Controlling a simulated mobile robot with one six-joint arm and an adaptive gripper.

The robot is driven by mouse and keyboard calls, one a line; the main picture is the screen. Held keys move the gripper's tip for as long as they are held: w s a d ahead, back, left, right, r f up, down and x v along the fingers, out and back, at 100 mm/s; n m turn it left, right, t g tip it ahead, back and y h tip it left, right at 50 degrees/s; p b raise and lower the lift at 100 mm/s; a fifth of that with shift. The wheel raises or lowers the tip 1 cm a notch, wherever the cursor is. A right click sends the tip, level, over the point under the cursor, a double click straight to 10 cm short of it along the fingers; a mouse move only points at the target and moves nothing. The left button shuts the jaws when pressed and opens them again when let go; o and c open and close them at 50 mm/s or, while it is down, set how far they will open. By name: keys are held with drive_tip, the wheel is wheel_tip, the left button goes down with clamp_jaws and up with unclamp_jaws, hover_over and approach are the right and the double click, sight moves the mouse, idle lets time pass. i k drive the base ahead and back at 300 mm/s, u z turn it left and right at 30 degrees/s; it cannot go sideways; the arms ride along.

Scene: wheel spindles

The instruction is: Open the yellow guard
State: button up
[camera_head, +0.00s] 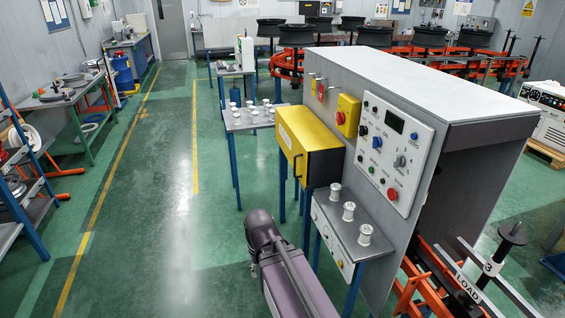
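The yellow guard (283,146) is a box-shaped cover on the left side of the grey machine cabinet, with a dark handle on its front face. It looks closed, and what is inside it is hidden. My arm shows at the bottom centre, below and in front of the guard, with a clear gap between them in the picture. My gripper is not visible in this view.
A control panel (395,150) and a yellow box with a red button (347,116) are on the cabinet (470,104). White spools (348,211) stand on a small shelf right of the guard. A spool table (240,122) stands behind. Floor at left is clear.

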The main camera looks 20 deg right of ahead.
sight(299, 132)
drive_tip(key=z, duration=0.15)
drive_tip(key=i, duration=1.25)
drive_tip(key=z, duration=0.65)
